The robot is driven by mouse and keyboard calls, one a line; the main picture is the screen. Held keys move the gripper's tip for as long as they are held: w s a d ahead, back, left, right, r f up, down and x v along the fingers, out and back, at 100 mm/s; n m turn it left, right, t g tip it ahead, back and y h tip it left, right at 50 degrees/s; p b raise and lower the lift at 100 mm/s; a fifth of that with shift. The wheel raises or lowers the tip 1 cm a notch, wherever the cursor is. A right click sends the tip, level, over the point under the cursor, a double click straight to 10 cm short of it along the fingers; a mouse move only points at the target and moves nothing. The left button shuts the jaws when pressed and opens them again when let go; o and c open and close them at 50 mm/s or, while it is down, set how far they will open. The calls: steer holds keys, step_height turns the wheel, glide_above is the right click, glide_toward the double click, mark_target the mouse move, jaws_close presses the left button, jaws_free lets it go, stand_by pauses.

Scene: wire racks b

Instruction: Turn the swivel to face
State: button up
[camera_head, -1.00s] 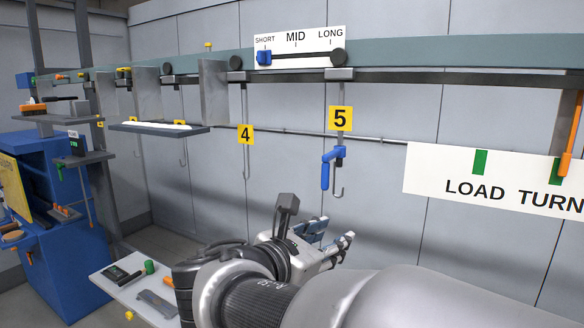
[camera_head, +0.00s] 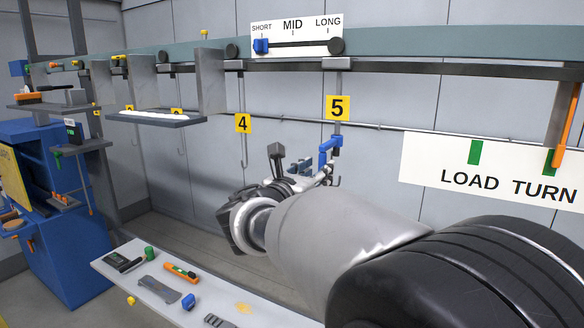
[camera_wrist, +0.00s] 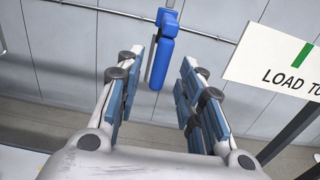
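The blue swivel handle (camera_head: 328,148) hangs under the yellow tag 5 (camera_head: 338,108) on its hook, below the overhead rail. In the wrist view the blue handle (camera_wrist: 162,52) hangs down ahead of my gripper, between the lines of the two fingers, with its lower end near the fingertips. My gripper (camera_wrist: 157,72) is open, with blue pads on both fingers and nothing between them that I can see held. In the head view my gripper (camera_head: 308,172) is just below and left of the handle, partly hidden by my arm. Whether it touches the handle cannot be told.
A white LOAD TURN sign (camera_head: 490,172) with green marks hangs to the right. Hook tag 4 (camera_head: 243,123) is to the left. A SHORT-MID-LONG slider board (camera_head: 296,39) is above. A bench (camera_head: 150,285) with tools stands lower left. A thin bar runs along the wall behind.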

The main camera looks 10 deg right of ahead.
steer(key=shift+x, duration=1.9)
steer(key=shift+c, duration=0.4)
jaws_close()
